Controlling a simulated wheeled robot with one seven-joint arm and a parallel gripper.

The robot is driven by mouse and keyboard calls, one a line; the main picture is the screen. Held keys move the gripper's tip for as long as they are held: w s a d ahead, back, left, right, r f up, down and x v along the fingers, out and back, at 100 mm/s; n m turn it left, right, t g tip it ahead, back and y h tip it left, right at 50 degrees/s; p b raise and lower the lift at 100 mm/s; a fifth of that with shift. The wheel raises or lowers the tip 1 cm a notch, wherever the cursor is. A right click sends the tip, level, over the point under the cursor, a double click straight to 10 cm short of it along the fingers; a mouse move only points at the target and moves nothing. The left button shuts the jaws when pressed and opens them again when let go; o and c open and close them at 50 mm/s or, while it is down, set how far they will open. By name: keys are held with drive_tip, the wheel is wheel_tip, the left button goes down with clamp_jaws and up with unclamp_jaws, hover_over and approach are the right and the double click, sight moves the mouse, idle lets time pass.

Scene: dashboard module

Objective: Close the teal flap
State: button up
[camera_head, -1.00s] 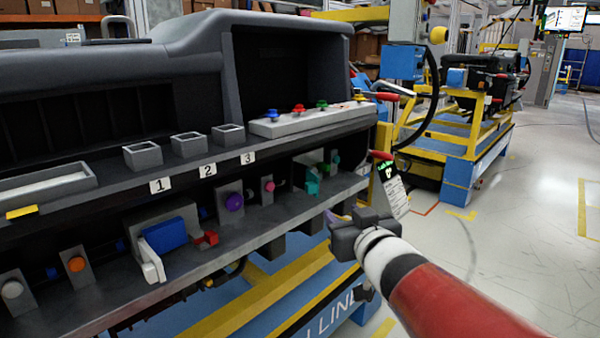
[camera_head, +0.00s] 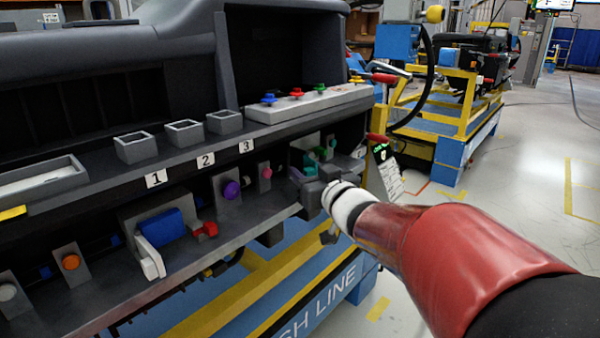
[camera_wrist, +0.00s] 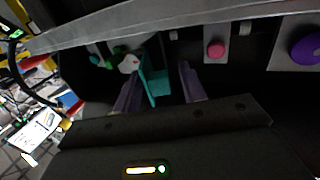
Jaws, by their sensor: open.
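The teal flap (camera_wrist: 154,84) stands out from the dark lower recess in the wrist view, between my two fingers and nearer the left one. I cannot tell whether a finger touches it. My gripper (camera_wrist: 159,72) is open, with its fingers pointing into the recess. In the head view my gripper (camera_head: 302,176) is at the right part of the lower shelf. Only a small bit of the teal flap (camera_head: 309,160) shows there, the rest hidden behind my gripper.
A pink knob (camera_wrist: 216,49) and a purple knob (camera_wrist: 307,48) sit right of the flap in the wrist view. Green parts (camera_wrist: 114,56) lie left of it. The grey shelf edge (camera_wrist: 140,25) crosses above. A blue block with a white lever (camera_head: 150,257) stands further left on the shelf.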

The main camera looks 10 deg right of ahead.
drive_tip(key=shift+c, duration=0.2)
clamp_jaws()
